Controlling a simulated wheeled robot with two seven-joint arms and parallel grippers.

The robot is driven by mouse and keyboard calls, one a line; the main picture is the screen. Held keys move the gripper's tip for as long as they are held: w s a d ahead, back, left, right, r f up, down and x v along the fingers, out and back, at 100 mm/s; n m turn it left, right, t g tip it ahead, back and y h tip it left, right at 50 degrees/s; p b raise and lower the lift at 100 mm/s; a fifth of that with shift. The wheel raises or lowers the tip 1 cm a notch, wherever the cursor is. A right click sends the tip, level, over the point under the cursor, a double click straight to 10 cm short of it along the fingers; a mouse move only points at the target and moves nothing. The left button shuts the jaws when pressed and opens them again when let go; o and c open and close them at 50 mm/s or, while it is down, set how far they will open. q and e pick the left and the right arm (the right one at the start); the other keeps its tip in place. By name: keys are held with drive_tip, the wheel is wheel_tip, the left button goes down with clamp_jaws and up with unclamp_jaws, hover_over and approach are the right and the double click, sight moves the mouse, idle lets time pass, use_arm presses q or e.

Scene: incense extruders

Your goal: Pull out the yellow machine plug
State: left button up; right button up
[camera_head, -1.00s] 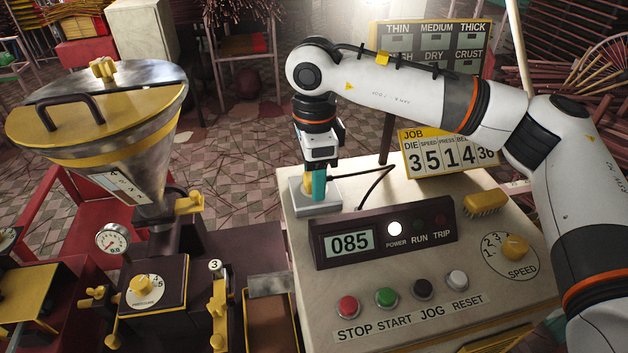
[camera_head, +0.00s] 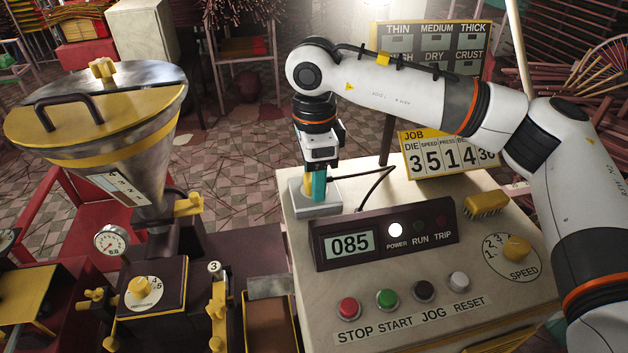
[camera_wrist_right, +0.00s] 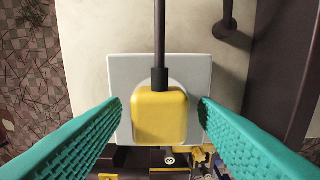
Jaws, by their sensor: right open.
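The yellow plug (camera_wrist_right: 159,116) sits in a pale grey socket plate (camera_wrist_right: 121,72) on the cream machine top. A black cord (camera_wrist_right: 160,35) leaves the plug. In the right wrist view the teal fingers of my right gripper (camera_wrist_right: 161,112) stand open on both sides of the plug, with a gap on each side. In the head view my right gripper (camera_head: 314,182) points down over the socket plate (camera_head: 318,210), and its fingers hide most of the plug (camera_head: 307,186). My left gripper is not in view.
A display box (camera_head: 385,236) reading 085 stands in front of the socket, with several push buttons and a speed knob (camera_head: 516,248) nearby. A JOB sign (camera_head: 450,155) and a yellow brush (camera_head: 486,203) are to the right. A hopper (camera_head: 100,110) stands at left.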

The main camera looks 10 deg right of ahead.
drive_tip(key=shift+c, duration=0.4)
clamp_jaws()
drive_tip(key=shift+r+p, duration=1.35)
drive_tip(key=shift+r, duration=1.7)
drive_tip(key=shift+w, duration=0.1)
